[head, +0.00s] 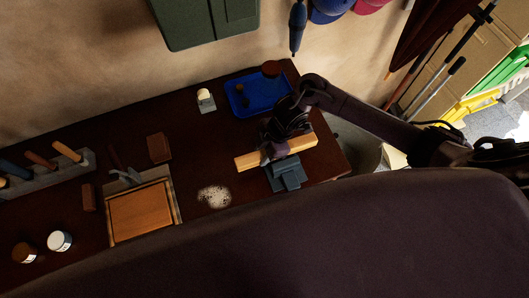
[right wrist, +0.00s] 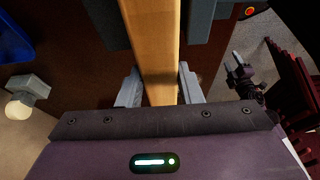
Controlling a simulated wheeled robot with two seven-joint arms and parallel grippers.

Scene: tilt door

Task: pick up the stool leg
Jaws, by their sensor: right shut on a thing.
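The stool leg is a pale yellow wooden bar (head: 301,143) lying across the blue-grey vise (head: 287,175) near the right end of the dark workbench. In the right wrist view the leg (right wrist: 156,45) runs between the two vise jaws (right wrist: 208,18). My right gripper (head: 268,152) reaches down over the leg in the head view. Its two grey fingers (right wrist: 159,90) stand on either side of the leg, shut on it. Whether the leg's underside rests in the vise is hidden.
A blue tray (head: 258,104) stands behind the arm. A wooden board (head: 142,212), a white speckled patch (head: 214,196), two jars (head: 59,241) and a tool rack (head: 45,180) lie to the left. The bench's right edge is close to the vise.

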